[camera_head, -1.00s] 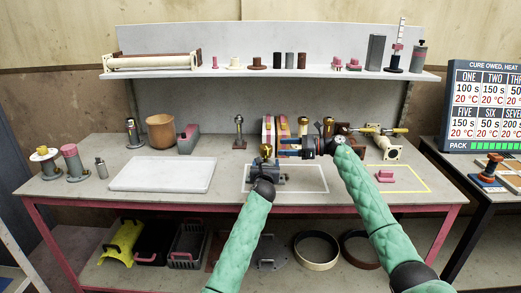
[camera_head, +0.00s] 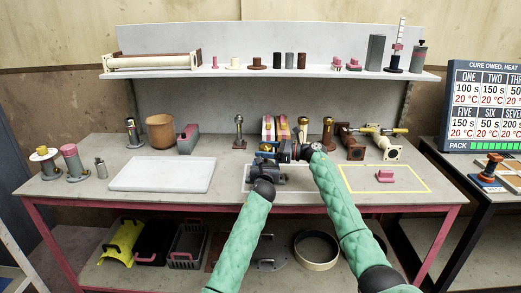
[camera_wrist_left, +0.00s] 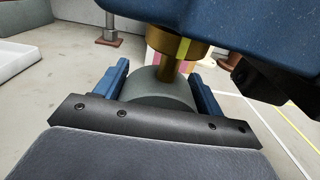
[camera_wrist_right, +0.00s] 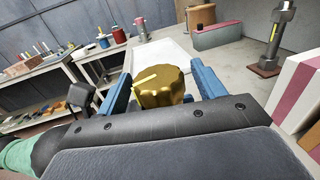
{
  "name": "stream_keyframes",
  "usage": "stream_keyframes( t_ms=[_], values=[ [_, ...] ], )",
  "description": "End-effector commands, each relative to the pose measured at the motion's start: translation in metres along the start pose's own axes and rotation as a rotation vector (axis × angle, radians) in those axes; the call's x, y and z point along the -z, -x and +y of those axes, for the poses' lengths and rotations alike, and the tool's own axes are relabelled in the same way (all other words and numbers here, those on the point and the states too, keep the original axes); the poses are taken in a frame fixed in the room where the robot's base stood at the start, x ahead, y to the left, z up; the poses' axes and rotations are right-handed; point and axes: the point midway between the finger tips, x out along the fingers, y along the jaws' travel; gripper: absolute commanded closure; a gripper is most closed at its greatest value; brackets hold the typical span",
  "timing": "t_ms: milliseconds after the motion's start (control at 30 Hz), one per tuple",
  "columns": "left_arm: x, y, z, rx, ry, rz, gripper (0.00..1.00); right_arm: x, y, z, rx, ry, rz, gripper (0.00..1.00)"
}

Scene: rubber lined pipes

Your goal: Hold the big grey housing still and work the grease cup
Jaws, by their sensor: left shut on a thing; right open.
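The big grey housing (camera_wrist_left: 158,90) sits between the blue fingers of my left gripper (camera_wrist_left: 162,76), which is shut on it. In the head view the housing is mostly hidden behind my left gripper (camera_head: 266,173). The brass grease cup (camera_wrist_right: 160,88) has a lobed cap with a yellow mark. It stands above the housing and also shows in the left wrist view (camera_wrist_left: 180,50). My right gripper (camera_wrist_right: 162,78) is open, with one finger on each side of the cap. I cannot tell whether the fingers touch it.
A white board (camera_head: 162,175) lies left on the bench, and a yellow-outlined area (camera_head: 400,182) with a pink part (camera_head: 385,176) lies right. Pink-and-cream blocks (camera_head: 275,128), brass-topped posts and pipe pieces (camera_head: 375,147) stand close behind the grippers. The bench front is clear.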

Motion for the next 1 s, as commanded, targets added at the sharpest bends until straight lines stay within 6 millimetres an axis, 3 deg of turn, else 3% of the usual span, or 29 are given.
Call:
stream_keyframes(
  t_ms=[200, 500, 533, 767, 1000],
  values=[
    [0.0, 0.0, 0.0, 0.001, 0.0, 0.0, 0.76, -0.001, -0.016, 0.0, 0.0, 0.001, 0.0, 0.31],
    [0.0, 0.0, -0.001, 0.001, 0.001, 0.0, 0.76, -0.001, -0.018, 0.0, 0.0, 0.001, 0.0, 0.31],
    [0.0, 0.0, -0.001, 0.001, 0.001, 0.0, 0.76, -0.001, -0.018, 0.0, 0.0, 0.001, 0.0, 0.33],
    [0.0, 0.0, -0.001, 0.001, 0.001, 0.0, 0.76, -0.001, -0.018, 0.0, 0.001, 0.001, 0.0, 0.76],
    [0.0, 0.0, -0.001, 0.001, 0.0, -0.001, 0.76, 0.0, -0.017, -0.001, 0.03, 0.0, 0.002, 0.76]
  ],
)
